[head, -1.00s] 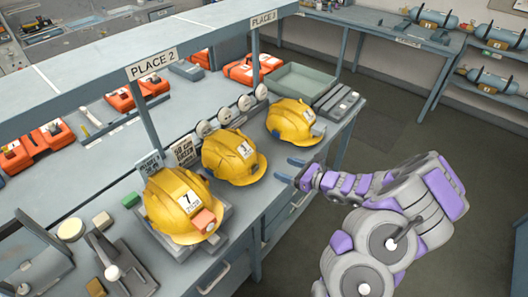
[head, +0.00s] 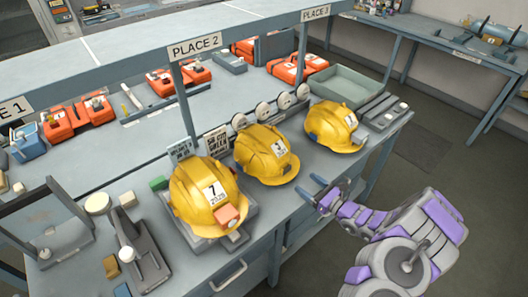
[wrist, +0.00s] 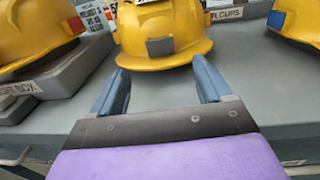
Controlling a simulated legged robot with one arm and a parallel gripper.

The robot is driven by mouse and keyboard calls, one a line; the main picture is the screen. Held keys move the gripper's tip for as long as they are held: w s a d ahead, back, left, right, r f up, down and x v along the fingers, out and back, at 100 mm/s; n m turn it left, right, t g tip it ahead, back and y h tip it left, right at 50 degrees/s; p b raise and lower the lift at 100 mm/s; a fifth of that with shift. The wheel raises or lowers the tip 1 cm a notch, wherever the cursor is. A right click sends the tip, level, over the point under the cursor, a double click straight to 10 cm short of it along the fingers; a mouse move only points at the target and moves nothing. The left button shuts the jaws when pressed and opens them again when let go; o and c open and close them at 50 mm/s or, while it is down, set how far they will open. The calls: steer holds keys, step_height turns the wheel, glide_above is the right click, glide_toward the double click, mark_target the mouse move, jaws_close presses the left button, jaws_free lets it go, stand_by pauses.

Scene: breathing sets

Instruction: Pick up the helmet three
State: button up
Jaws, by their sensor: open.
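Three yellow helmets stand in a row on the grey bench. The middle helmet (head: 265,155) has a white label that appears to read 3. The left helmet (head: 203,195) is marked 7. The right helmet (head: 334,127) has a label too small to read surely. My gripper (head: 321,190) is open and empty at the bench's front edge, to the right of the middle helmet in the head view. In the wrist view, the middle helmet (wrist: 160,30) is straight ahead, its front just beyond the fingertips of my gripper (wrist: 160,80), with no clear contact.
A shelf with PLACE 2 (head: 195,45) and PLACE 3 signs runs above the bench, held by posts. White round cups (head: 262,111) stand behind the helmets. A green-grey tray (head: 348,83) is at the far right end. The floor (head: 430,150) to the right is clear.

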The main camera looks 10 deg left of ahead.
mark_target(288, 170)
steer(key=x, duration=0.4)
steer(key=shift+w+a+b, duration=0.1)
steer(key=shift+w+b, duration=0.05)
steer(key=shift+b, duration=0.25)
steer(key=x, duration=0.1)
steer(key=b+x, duration=0.1)
steer(key=x, duration=0.2)
steer(key=shift+w+a+f+b, duration=0.15)
steer(key=shift+a+f+b, duration=0.15)
steer(key=shift+f+b, duration=0.05)
steer(key=shift+w+a+r, duration=0.1)
steer(key=shift+w+a, duration=0.05)
steer(key=shift+a, duration=0.15)
steer(key=shift+d, duration=0.1)
steer(key=c, duration=1.4)
steer(key=shift+c, duration=0.2)
